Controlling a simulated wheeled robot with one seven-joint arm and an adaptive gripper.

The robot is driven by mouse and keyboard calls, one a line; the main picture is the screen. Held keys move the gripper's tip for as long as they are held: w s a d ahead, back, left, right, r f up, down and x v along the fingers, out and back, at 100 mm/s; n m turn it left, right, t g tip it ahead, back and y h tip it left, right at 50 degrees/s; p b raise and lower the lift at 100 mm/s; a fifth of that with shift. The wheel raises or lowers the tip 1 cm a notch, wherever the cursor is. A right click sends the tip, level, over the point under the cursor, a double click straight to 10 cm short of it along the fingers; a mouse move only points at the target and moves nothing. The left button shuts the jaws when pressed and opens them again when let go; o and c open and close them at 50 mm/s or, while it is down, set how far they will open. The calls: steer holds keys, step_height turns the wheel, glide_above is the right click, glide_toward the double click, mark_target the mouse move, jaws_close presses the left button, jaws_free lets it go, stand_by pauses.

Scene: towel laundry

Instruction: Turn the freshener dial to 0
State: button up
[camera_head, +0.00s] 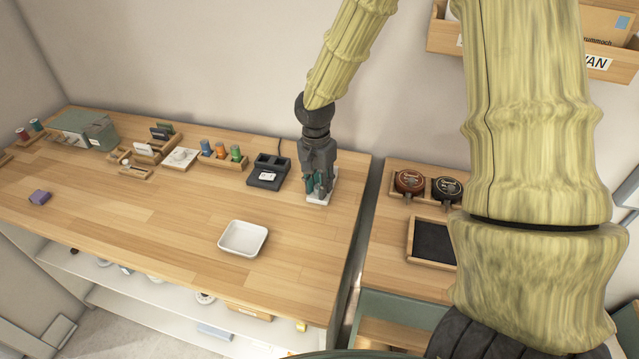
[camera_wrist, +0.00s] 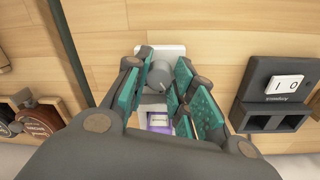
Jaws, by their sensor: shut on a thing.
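The freshener stands near the right edge of the long wooden table. Its white base (camera_head: 319,200) shows below my gripper (camera_head: 320,183) in the head view. In the wrist view I see the freshener's round grey dial (camera_wrist: 159,76), with a light pointer line, and a purple patch below it. My gripper (camera_wrist: 162,80) points down over the freshener, its teal-padded fingers on both sides of the dial and shut on it. The fingers hide part of the freshener's body. I cannot read any dial numbers.
A black two-slot unit with a white rocker switch (camera_wrist: 284,85) stands close beside the freshener. A white tray (camera_head: 243,238) lies nearer the front. Spools (camera_head: 220,151) and small holders line the back. A gap separates the right-hand table, with two round items (camera_head: 409,182).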

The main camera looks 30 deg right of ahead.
mark_target(317, 186)
steer(key=shift+s+f, duration=0.1)
steer(key=o, duration=0.8)
steer(key=shift+c, duration=0.2)
step_height(317, 186, up, 12)
steer(key=shift+w, duration=0.4)
